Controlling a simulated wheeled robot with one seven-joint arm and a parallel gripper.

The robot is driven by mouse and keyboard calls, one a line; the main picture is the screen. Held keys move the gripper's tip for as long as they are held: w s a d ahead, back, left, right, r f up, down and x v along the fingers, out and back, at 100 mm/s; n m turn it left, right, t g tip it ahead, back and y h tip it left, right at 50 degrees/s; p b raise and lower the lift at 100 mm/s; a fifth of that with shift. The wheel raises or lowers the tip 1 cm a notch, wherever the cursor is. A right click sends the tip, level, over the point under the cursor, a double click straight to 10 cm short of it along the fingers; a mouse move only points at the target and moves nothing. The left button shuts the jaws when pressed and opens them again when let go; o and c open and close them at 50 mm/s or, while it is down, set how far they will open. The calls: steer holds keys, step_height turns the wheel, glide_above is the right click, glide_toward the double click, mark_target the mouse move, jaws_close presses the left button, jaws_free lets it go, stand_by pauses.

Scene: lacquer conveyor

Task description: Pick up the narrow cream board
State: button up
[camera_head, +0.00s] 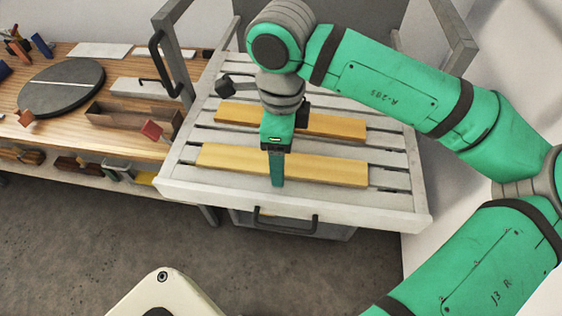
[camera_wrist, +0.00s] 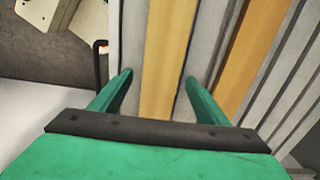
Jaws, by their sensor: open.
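Two long yellow-tan boards lie parallel on the grey slatted bed. The front board (camera_head: 325,170) is the paler one; the rear board (camera_head: 338,124) is more orange. Neither looks clearly cream, and I cannot tell surely which is the narrow cream one. My gripper (camera_head: 277,178) points down at the front board, left of its middle. In the wrist view my gripper (camera_wrist: 158,77) is open and empty, its fingers on either side of the front board (camera_wrist: 167,45). The rear board (camera_wrist: 252,50) lies outside the right finger. I cannot tell how high the fingertips are.
The slatted bed has a raised pale front rim (camera_head: 290,203) with a dark handle (camera_head: 285,221) below it. A wooden workbench (camera_head: 60,130) stands at left with a dark round turntable (camera_head: 62,86) and an open brown box (camera_head: 130,115). Grey posts rise behind the bed.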

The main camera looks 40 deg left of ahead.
steer(key=shift+f, duration=0.45)
steer(key=c, duration=1.3)
steer(key=shift+r, duration=0.1)
